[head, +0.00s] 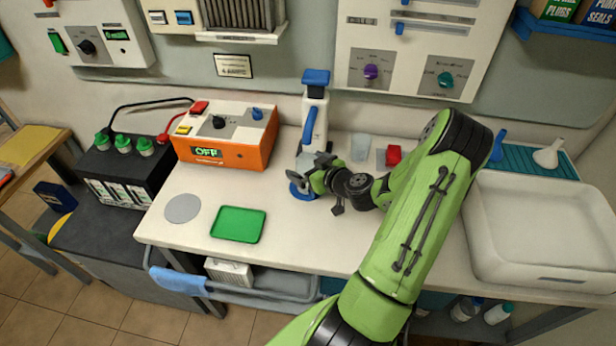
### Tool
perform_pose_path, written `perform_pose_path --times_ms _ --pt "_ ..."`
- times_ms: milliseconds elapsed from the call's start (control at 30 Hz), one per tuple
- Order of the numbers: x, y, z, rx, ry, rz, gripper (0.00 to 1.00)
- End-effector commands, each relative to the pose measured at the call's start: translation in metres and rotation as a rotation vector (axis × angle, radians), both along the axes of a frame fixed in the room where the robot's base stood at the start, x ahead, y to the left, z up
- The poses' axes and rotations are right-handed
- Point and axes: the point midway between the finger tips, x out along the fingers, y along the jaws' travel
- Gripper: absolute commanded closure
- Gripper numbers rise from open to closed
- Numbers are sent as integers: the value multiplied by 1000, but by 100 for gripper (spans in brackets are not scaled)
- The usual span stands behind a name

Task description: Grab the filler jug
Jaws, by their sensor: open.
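The filler jug (317,105) looks like the tall white vessel with a blue cap and a blue handle, upright near the back of the white worktop (330,242). My gripper (311,183) is open, low over the worktop, in front of the jug's lower part in the picture. It hides part of the jug's base, and a blue round edge shows just below the fingers. I cannot tell whether the fingers touch the jug or stand apart from it.
An orange charger (222,152) reading OFF and a black battery (118,178) with green caps stand left. A green tray (238,224) and a grey disc (182,208) lie in front. A clear cup (361,147) and red block (393,154) are right of the jug. A white basin (545,262) is far right.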

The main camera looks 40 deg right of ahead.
Motion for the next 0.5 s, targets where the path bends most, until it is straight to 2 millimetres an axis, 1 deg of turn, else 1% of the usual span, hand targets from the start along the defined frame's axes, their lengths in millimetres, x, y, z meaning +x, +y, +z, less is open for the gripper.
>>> perform_pose_path --times_ms 133,500 --pt "-1 0 0 1 1 -1 0" --pt "-1 0 0 1 1 0 57"
